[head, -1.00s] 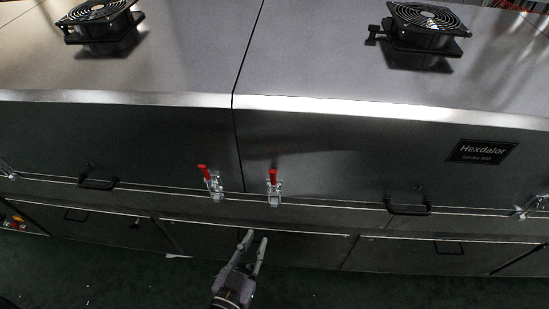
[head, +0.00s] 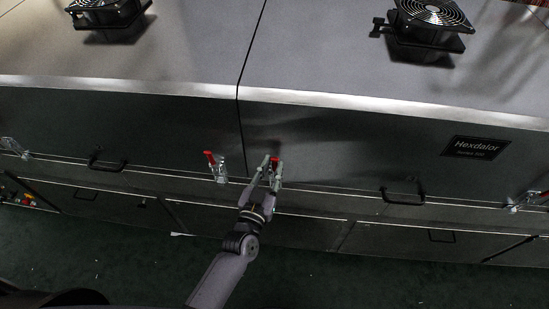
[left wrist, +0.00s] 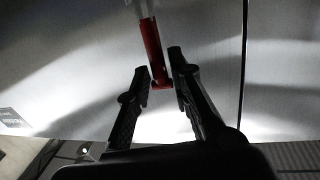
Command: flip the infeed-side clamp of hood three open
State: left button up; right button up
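A toggle clamp with a red handle (head: 275,160) sits on the front of the right-hand hood (head: 350,150), just right of the seam. The handle stands up. My left gripper (head: 269,164) is at this clamp and hides part of it. In the left wrist view the red handle (left wrist: 153,50) reaches down between the fingertips of the left gripper (left wrist: 159,68). The fingers are apart, with narrow gaps beside the handle. A second red-handled clamp (head: 216,166) stands just left of the seam. I cannot read a hood number. My right gripper is out of view.
Black handles (head: 403,196) and (head: 106,164) are on the hood fronts. Further clamps show at far left (head: 14,147) and far right (head: 525,201). Fans (head: 428,22) stand on top. A Hexdalor plate (head: 477,147) is at right. The dark floor in front is clear.

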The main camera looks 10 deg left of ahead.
pick_arm(q)
jog(key=shift+w+d, duration=0.25)
jog(key=shift+w, duration=0.95)
jog(key=shift+c, duration=0.4)
grip_shut()
